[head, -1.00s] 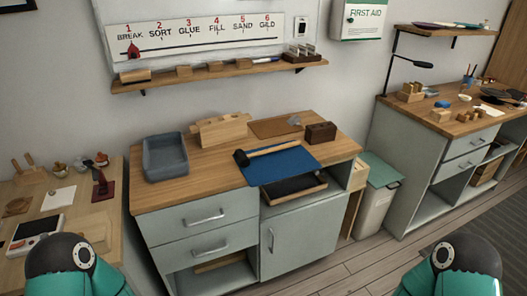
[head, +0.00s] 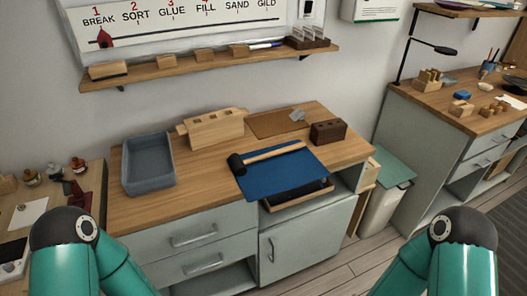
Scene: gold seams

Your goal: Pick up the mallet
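The mallet (head: 265,155) lies on a blue mat (head: 282,176) at the front right of the wooden workbench top. Its dark head (head: 237,164) is at the left, and its light wooden handle points right and slightly back. Nothing is touching it except the mat. My two teal arms show at the lower left and lower right corners, well in front of the bench. Neither gripper is in the picture.
A grey tray (head: 148,163) stands at the bench's left. Behind the mat are a wooden block rack (head: 212,128), a brown board (head: 277,123) and a dark holed block (head: 328,131). An open drawer (head: 298,197) sits below the mat. A wall shelf (head: 210,67) hangs above.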

